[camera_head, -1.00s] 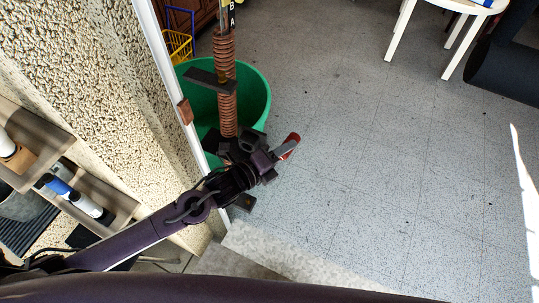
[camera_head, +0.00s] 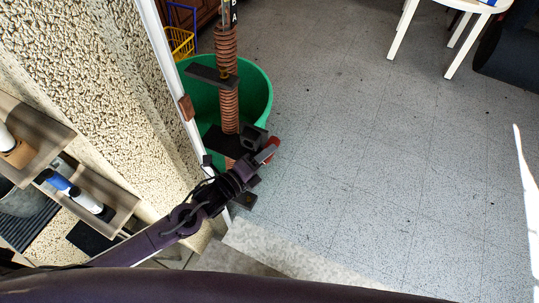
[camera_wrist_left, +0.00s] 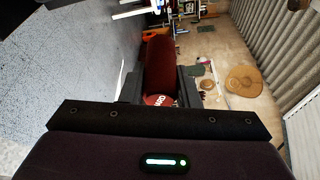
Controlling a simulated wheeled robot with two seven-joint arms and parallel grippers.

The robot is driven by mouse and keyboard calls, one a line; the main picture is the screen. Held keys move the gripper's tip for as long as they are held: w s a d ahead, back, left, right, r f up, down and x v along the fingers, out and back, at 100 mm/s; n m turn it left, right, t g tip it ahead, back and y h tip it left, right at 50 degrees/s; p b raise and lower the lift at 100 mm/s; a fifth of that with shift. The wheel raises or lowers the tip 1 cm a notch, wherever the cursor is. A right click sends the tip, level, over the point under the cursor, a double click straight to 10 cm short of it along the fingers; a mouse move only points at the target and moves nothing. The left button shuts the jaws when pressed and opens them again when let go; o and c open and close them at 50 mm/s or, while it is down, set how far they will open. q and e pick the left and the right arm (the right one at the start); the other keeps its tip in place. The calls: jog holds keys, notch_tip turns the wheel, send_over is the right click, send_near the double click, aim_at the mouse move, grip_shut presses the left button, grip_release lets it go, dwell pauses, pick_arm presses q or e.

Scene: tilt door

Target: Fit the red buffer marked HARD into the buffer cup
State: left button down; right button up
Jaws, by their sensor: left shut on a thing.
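My left gripper (camera_head: 260,158) is shut on the red buffer (camera_head: 272,143), a dark red cylinder. In the left wrist view the buffer (camera_wrist_left: 160,62) lies between the two black fingers and points away from the wrist. Its near red end face carries white letters, partly hidden, that look like the end of HARD. In the head view a black, square, open-looking part (camera_head: 252,137) sits just left of the buffer; it may be the buffer cup, but I cannot tell for sure. Whether the buffer touches it is unclear. My right gripper is not in view.
A coiled rusty spring (camera_head: 226,45) on a column with black plates (camera_head: 212,76) rises by a white door frame (camera_head: 176,90). A green tub (camera_head: 262,95) stands behind it. Shelves (camera_head: 100,190) are at left, a white table (camera_head: 455,8) at top right. The grey floor is clear.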

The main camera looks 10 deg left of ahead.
pick_arm(q)
jog(key=w+a+f+b, duration=0.3)
jog(key=a+f+b, duration=0.6)
jog(key=f, duration=0.1)
jog(key=shift+w+a, duration=0.25)
dwell(0.7)
jog(key=shift+w+b, duration=0.15)
jog(key=shift+b, duration=0.15)
dwell(1.7)
jog(key=shift+w+d+f+b, duration=0.1)
jog(key=shift+w+d+b, duration=0.25)
jog(key=shift+w+b, duration=0.35)
jog(key=shift+w+d+b, duration=0.3)
jog(key=shift+w+b, duration=0.05)
jog(key=shift+w, duration=0.6)
jog(key=c, duration=1)
grip_release()
